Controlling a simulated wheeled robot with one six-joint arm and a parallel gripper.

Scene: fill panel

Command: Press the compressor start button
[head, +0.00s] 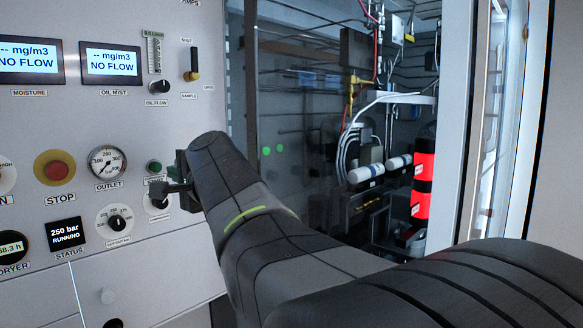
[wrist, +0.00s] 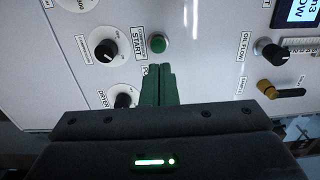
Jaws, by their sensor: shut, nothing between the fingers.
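The green start button (head: 154,167) sits on the light panel, right of the outlet gauge (head: 108,162). In the wrist view the green button (wrist: 159,43) stands beside a label reading START. My gripper (head: 174,187) is at the panel, just below and right of the button in the head view. In the wrist view my gripper's green fingers (wrist: 158,70) are together and empty, their tips just below the button. A small gap shows between tips and button in that picture; the depth to the panel is hard to tell. The label under the button is partly hidden by my gripper in the head view.
A red STOP button (head: 55,168) with a yellow ring is further left. A status display (head: 67,233) reads 250 bar RUNNING. Black knobs (wrist: 105,50) flank the button closely. An open bay with a red cylinder (head: 422,180) lies right of the panel.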

